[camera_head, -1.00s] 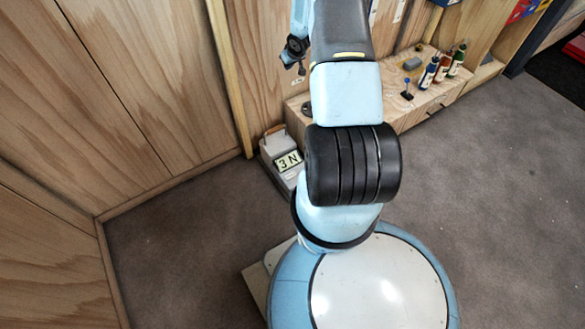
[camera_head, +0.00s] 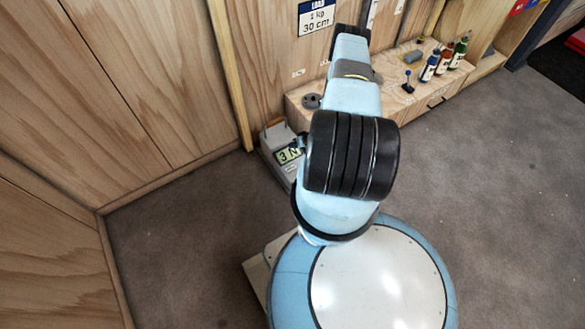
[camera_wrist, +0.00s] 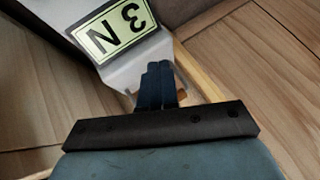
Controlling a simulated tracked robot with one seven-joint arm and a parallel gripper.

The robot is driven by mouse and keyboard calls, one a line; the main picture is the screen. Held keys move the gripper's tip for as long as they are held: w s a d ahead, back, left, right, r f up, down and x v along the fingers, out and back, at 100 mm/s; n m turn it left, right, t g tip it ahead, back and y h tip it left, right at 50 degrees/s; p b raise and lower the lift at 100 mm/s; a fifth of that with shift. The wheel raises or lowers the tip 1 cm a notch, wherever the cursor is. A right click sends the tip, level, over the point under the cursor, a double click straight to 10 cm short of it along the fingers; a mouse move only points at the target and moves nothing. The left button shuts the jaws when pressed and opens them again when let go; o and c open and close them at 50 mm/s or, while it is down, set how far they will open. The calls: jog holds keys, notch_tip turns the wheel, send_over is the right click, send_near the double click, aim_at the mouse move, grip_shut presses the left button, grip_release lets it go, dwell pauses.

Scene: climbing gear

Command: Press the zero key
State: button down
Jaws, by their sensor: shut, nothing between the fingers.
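A grey box-shaped device (camera_head: 272,135) stands on the floor by the wooden wall. Its pale green display (camera_head: 288,153) reads "3 N". My arm covers the device's right part in the head view. In the wrist view the device (camera_wrist: 122,72) fills the upper left, with the display (camera_wrist: 118,28) upside down. My gripper (camera_wrist: 157,68) is shut and empty, its dark fingertips overlapping the device's grey face near the display. A small orange-brown patch (camera_wrist: 183,93) shows just beside the fingers. I cannot make out the zero key or tell whether the fingertips touch the device.
A low wooden bench (camera_head: 420,97) runs along the wall, with several bottles (camera_head: 445,62), a blue-knobbed lever (camera_head: 407,82) and a grey round part (camera_head: 311,101) on it. A sign (camera_head: 316,15) hangs on the wall. The carpet at left and right is clear.

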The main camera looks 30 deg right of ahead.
aim_at(293, 168)
jog(key=shift+y, duration=0.3)
jog(key=s+a+f, duration=0.2)
jog(key=f, duration=0.1)
jog(key=shift+s+a+f, duration=0.1)
jog(key=shift+s+a, duration=0.05)
jog(key=shift+s, duration=0.25)
jog(key=shift+f, duration=4.4)
jog(key=shift+f, duration=0.7)
jog(key=shift+r, duration=0.8)
jog(key=shift+r, duration=2.5)
